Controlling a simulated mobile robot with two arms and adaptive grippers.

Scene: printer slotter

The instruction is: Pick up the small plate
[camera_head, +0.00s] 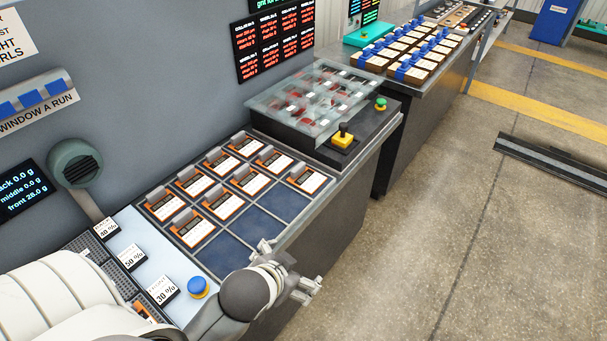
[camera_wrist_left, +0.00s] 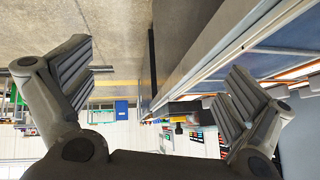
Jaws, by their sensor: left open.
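Several small plates, white with orange edges, lie in the slots of a dark tray (camera_head: 278,228). One of them (camera_head: 198,231) is at the tray's near left, another (camera_head: 311,180) at its right end. A similar orange-edged piece (camera_head: 144,311) lies at the lower left, partly hidden by my arm. I cannot tell which is the plate named. My left gripper (camera_head: 290,266) is open and empty, beyond the tray's near right edge, apart from the plates. In the left wrist view its fingers (camera_wrist_left: 160,78) are spread with nothing between them. My right gripper is not in view.
Some blue tray slots (camera_head: 262,221) are empty. A blue button (camera_head: 198,287) and percent-marked signs (camera_head: 163,291) stand left of the tray. Open floor (camera_head: 430,240) lies right.

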